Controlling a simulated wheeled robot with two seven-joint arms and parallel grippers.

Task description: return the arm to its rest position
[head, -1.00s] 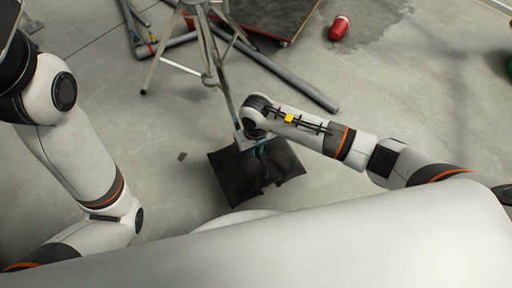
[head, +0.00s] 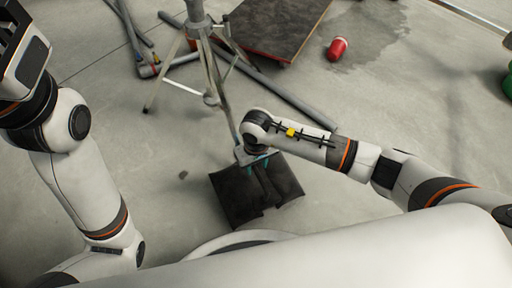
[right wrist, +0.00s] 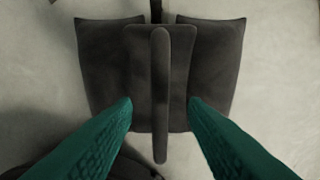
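My right gripper (head: 258,163) points down at a dark saddle-shaped bag (head: 240,195) on the concrete floor. In the right wrist view its two teal fingers (right wrist: 160,104) are spread apart, with the bag's narrow raised strap (right wrist: 160,70) showing between them. No grip on the strap shows, and I cannot tell the height gap. My left arm rises along the left edge of the head view, bent at the elbow. The left gripper's grey body (head: 28,62) is at the upper left, and its fingers cannot be made out.
A metal stand (head: 207,70) with spread legs is just behind the bag. Grey pipes (head: 290,98) lie on the floor around it. A dark board (head: 275,25) and a red can (head: 337,48) lie farther back.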

